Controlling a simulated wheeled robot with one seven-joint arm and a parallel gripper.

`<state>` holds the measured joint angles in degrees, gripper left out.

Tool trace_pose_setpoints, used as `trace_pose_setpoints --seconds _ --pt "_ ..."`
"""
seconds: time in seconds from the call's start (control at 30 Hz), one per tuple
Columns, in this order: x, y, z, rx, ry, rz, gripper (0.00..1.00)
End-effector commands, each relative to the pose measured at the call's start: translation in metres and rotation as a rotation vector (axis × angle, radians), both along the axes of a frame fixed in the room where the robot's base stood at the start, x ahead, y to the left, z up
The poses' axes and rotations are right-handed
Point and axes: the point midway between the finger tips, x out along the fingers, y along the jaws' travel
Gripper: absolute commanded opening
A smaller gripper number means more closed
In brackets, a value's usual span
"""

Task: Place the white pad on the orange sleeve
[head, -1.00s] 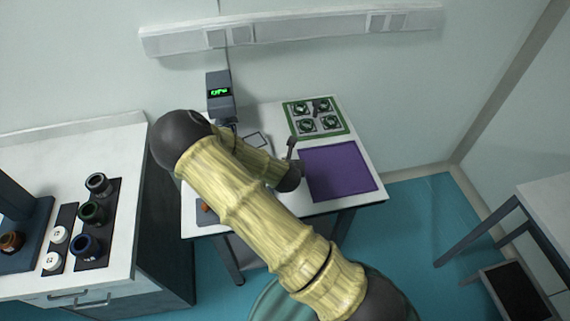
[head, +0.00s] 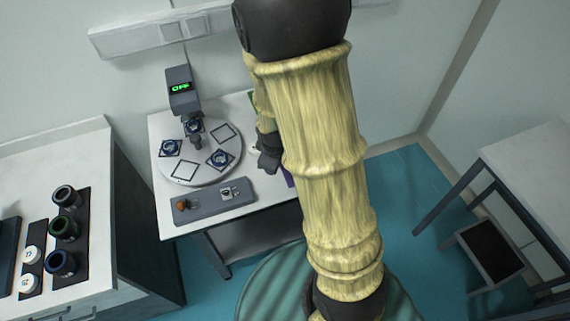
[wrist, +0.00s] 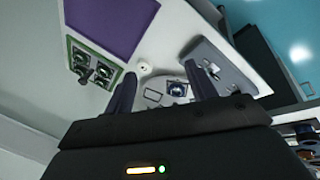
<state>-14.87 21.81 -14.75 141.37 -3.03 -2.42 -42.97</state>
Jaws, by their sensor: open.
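Two round white pieces, which look like the white pads, lie on a narrow dark strip on the left bench: one white pad (head: 33,255) is farther back, another white pad (head: 29,282) nearer. The ringed orange-brown piece seen earlier left of them, likely the orange sleeve, is outside the head view now. My gripper (head: 268,152) is over the middle table, right of the round plate and far from the pads. In the wrist view my gripper (wrist: 161,87) is open, with nothing between its fingers.
Dark cylinders with grey (head: 66,196), green (head: 65,228) and blue (head: 62,263) rims stand beside the pads. The middle table holds a round plate (head: 203,174) with square frames, a dark tray (head: 212,203) and a purple mat (wrist: 105,25). A floor gap separates the tables.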

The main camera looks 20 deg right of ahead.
Motion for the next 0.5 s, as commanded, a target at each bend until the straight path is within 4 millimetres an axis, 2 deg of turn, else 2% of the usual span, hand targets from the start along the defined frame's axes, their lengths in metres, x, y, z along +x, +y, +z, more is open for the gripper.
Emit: trace_pose_setpoints --seconds 0.03,0.23,0.4,0.5 --pt "-0.010 -0.001 0.015 0.059 0.001 -0.111 0.56" --pt "-0.057 0.002 0.058 0.243 0.045 -0.539 0.56" --pt "-0.084 0.004 0.077 0.308 0.072 -0.761 0.56" --pt "-0.088 0.004 0.079 0.317 0.078 -0.800 0.56"
